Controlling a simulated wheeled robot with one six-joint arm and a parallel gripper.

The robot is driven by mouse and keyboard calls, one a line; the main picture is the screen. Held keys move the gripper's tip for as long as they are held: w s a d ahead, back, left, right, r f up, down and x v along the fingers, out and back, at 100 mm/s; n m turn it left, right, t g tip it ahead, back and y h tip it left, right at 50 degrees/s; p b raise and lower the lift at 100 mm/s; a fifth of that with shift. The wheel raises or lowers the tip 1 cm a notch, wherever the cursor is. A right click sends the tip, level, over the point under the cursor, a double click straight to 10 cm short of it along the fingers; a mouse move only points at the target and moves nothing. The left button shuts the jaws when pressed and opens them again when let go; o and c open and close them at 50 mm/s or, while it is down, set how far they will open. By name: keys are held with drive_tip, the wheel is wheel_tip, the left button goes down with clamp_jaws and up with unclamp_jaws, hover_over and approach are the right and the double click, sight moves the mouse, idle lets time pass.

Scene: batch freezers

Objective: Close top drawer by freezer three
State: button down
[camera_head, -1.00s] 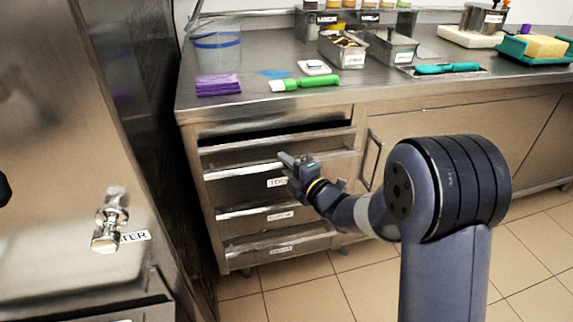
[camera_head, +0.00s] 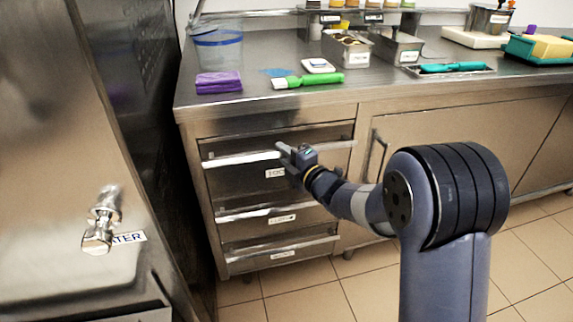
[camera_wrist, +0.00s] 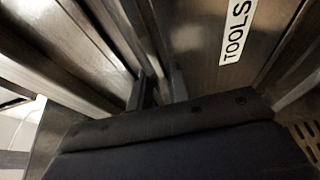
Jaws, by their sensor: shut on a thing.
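The top drawer (camera_head: 235,180) is the upper one in the counter's drawer stack and carries a TOOLS label, which reads clearly in the wrist view (camera_wrist: 238,32). Its bar handle (camera_head: 240,159) runs along its upper edge. My gripper (camera_head: 283,151) is at the middle of this handle, shut on it. In the wrist view the fingers (camera_wrist: 158,92) meet the bar near the label. No wide dark opening shows above the drawer front; I cannot tell whether it sits fully flush.
Two lower drawers (camera_head: 280,218) with bar handles are below. A cabinet door (camera_head: 450,140) with an upright handle is to the right. The steel freezer body with a tap (camera_head: 103,220) stands at left. The counter (camera_head: 300,100) holds a green brush (camera_head: 308,81) and purple cloths (camera_head: 218,82). Tiled floor is clear.

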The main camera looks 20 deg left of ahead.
drive_tip(key=shift+w+r, duration=0.1)
drive_tip(key=c, duration=1.3)
unclamp_jaws()
drive_tip(key=shift+w+a, duration=0.1)
drive_tip(key=shift+a, duration=0.05)
drive_tip(key=p+v, duration=0.1)
drive_tip(key=v, duration=1)
drive_tip(key=shift+a, duration=0.1)
